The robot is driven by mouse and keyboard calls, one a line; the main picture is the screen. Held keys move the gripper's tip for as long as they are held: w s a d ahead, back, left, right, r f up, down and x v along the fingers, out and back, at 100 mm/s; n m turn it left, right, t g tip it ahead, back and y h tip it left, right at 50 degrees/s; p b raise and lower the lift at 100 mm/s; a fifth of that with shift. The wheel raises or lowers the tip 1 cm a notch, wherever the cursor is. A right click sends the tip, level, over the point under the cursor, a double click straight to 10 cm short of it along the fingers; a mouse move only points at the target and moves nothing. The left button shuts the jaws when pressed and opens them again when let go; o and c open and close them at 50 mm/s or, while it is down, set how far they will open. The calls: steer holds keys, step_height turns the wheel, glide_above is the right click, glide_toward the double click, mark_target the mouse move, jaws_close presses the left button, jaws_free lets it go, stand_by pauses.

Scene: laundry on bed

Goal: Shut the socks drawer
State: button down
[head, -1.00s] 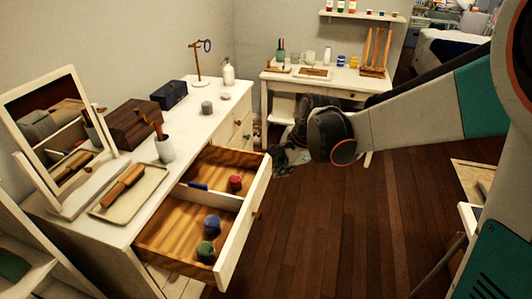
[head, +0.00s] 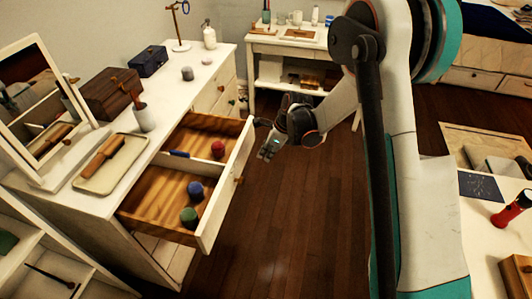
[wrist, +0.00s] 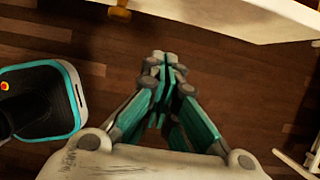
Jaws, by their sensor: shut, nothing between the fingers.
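The socks drawer (head: 216,208) is pulled well out of the white dresser. It has a wooden inside, a divider, a white front and a small knob (head: 238,180). Rolled socks lie in it: a red one (head: 218,149) in the far compartment, and a blue one (head: 195,190) and a green one (head: 189,217) in the near compartment. My gripper (head: 268,152) is shut and empty, just outside the drawer front near its far end. In the wrist view my closed fingertips (wrist: 163,62) hang over the floor, apart from a white drawer front (wrist: 230,22) with a knob (wrist: 119,12).
The dresser top holds a mirror (head: 30,85), a tray with a brush (head: 97,178), a cup (head: 145,118) and boxes (head: 112,94). A white desk (head: 270,48) stands behind. A table with a red flashlight (head: 512,208) is at right. Wooden floor (head: 300,235) is clear before the drawer.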

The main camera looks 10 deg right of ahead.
steer(key=w+a+f+b, duration=0.2)
steer(key=a+f+b, duration=0.1)
steer(key=a+f, duration=0.3)
steer(key=shift+w, duration=0.1)
stand_by(0.4)
steer(key=shift+a, duration=0.1)
steer(key=w+a, duration=0.3)
steer(key=a, duration=0.5)
steer(key=w+a, duration=0.3)
steer(key=a, duration=0.6)
steer(key=w+a, duration=0.3)
steer(key=a, duration=0.6)
steer(key=shift+w+a, duration=0.25)
steer(key=shift+w, duration=0.1)
steer(key=shift+w+a+r, duration=0.1)
steer(key=shift+w+a, duration=0.1)
steer(key=shift+a, duration=0.45)
